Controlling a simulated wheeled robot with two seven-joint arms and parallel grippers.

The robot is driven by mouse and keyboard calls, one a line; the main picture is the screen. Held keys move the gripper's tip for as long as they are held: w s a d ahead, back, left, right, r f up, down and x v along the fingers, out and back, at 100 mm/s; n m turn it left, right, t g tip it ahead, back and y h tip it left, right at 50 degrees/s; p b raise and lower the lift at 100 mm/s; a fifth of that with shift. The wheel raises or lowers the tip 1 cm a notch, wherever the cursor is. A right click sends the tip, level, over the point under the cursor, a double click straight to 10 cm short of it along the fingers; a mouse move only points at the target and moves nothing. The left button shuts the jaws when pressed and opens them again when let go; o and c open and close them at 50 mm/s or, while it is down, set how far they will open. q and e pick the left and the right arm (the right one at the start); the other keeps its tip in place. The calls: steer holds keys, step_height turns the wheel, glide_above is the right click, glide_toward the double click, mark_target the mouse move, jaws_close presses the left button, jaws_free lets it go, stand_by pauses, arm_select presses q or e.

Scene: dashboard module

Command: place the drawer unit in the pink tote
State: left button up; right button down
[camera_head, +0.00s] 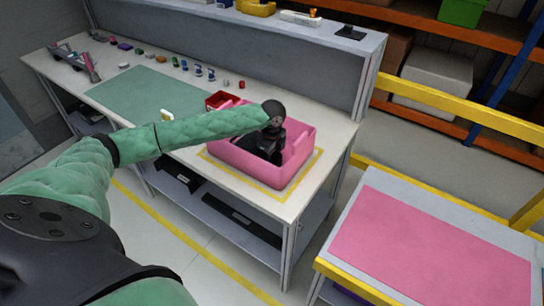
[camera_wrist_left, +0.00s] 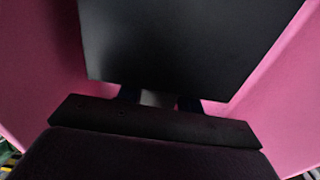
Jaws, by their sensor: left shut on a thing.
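The pink tote (camera_head: 250,166) stands on the workbench inside a yellow outline. The drawer unit, a black box (camera_wrist_left: 190,45), is down between the tote's pink walls in the left wrist view. My left gripper (camera_head: 268,147) reaches down into the tote from above and is shut on the drawer unit. In the left wrist view its fingers (camera_wrist_left: 159,98) meet the near edge of the black box. In the head view the arm and dark wrist hide most of the unit, and I cannot tell whether it touches the tote floor. My right gripper is not in view.
A small red bin (camera_head: 221,98) stands behind the tote's left corner. A green mat (camera_head: 140,95) and several small parts lie on the bench. A grey back panel (camera_head: 250,62) rises behind. A table with a pink top (camera_head: 430,250) stands at right, near yellow rails.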

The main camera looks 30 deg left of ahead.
arm_select(q)
steer(key=o, duration=1.2)
steer(key=shift+f, duration=0.1)
steer(key=shift+o, duration=0.2)
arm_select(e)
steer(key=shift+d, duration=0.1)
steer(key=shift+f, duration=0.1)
arm_select(q)
steer(key=shift+r, duration=0.3)
step_height(320, 180, up, 10)
steer(key=b, duration=0.4)
steer(key=shift+w+r, duration=0.1)
steer(key=shift+r, duration=0.75)
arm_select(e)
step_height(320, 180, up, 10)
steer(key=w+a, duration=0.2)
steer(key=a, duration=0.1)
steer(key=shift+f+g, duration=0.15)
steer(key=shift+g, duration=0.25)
arm_select(q)
steer(key=shift+f, duration=0.1)
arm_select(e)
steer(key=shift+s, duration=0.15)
